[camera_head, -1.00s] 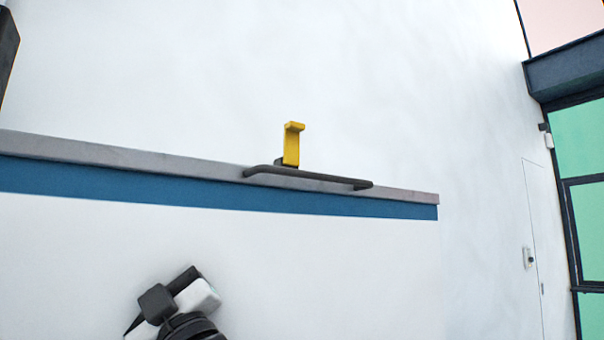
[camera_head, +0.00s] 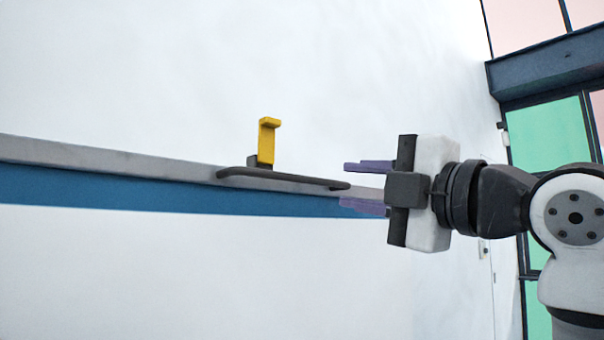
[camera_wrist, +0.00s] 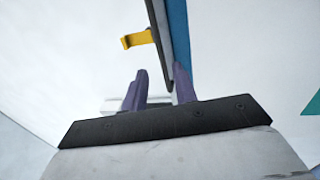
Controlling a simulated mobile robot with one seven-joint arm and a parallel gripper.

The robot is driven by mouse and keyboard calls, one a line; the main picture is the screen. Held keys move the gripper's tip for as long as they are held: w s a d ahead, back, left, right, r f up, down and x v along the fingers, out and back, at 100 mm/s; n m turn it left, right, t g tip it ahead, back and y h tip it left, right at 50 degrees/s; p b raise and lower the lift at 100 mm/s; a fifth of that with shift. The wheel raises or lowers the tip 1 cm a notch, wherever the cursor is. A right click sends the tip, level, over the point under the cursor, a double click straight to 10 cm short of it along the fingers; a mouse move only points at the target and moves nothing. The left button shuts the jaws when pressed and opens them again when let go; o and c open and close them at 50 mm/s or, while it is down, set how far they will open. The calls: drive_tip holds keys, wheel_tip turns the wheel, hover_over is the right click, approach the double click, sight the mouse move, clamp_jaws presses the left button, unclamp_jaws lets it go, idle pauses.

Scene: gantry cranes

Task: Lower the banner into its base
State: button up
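The banner (camera_head: 200,270) is a wide white sheet with a blue stripe (camera_head: 120,188) and a grey top edge (camera_head: 110,158). A dark handle bar (camera_head: 285,179) runs along its top, by an upright yellow hook (camera_head: 266,145). My gripper (camera_head: 355,187) is open, its purple fingers pointing left, one above and one below the level of the bar's right end. In the wrist view, the fingers (camera_wrist: 158,80) stand apart near the bar (camera_wrist: 161,45), with the yellow hook (camera_wrist: 138,40) farther on. I cannot tell whether the bar's end lies between them. I see no base.
A pale wall (camera_head: 200,70) stands behind the banner. At the right are dark-framed green panels (camera_head: 545,135) and a dark beam (camera_head: 530,68). A pale block (camera_wrist: 112,106) shows behind the fingers in the wrist view.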

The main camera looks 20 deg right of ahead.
sight(304, 180)
drive_tip(key=p+x, duration=0.3)
drive_tip(key=x, duration=0.7)
drive_tip(key=shift+r+p, duration=0.15)
drive_tip(key=shift+p, duration=0.15)
drive_tip(key=shift+w+a, duration=0.2)
drive_tip(key=shift+w, duration=0.45)
drive_tip(key=shift+c, duration=0.5)
clamp_jaws()
